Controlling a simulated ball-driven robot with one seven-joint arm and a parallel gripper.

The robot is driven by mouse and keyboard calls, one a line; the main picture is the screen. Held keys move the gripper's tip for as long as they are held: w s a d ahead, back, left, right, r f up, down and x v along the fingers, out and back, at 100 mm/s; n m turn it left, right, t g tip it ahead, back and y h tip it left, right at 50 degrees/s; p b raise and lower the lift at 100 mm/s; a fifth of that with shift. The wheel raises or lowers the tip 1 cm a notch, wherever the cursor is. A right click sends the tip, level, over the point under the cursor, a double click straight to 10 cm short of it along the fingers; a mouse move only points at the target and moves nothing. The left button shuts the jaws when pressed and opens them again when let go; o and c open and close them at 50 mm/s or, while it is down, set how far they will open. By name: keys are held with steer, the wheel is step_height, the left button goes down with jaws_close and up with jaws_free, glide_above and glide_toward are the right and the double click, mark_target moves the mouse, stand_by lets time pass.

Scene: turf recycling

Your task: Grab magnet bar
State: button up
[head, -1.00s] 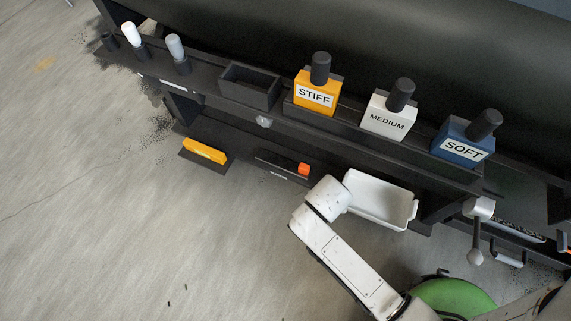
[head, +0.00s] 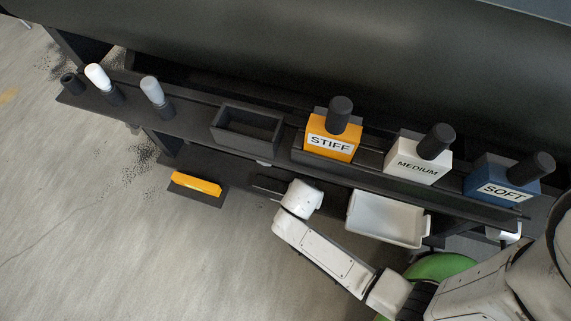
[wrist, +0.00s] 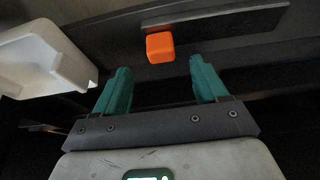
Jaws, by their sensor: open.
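A dark bar (wrist: 225,18) with a grey strip along it and an orange block (wrist: 160,47) at its left end shows in the wrist view; I take it for the magnet bar. My gripper (wrist: 158,72) is open, with its two teal fingers apart and nothing between them. The orange block lies just beyond the fingertips, roughly centred between them. Whether the fingers touch it cannot be told. In the head view my arm hides the orange block and my gripper.
A white tray (head: 386,222) stands close by; its wall also shows at the wrist view's left (wrist: 45,60). A yellow-handled tool (head: 196,184) lies on a dark pad left. The shelf above holds an empty dark bin (head: 247,132) and STIFF (head: 331,142), MEDIUM (head: 418,165) and SOFT (head: 503,188) blocks.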

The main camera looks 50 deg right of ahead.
steer(key=b+x, duration=0.3)
steer(key=x, duration=0.4)
steer(key=shift+w+d+f+b, duration=0.15)
steer(key=shift+d+b, duration=0.1)
steer(key=shift+b, duration=0.15)
jaws_close()
stand_by(0.3)
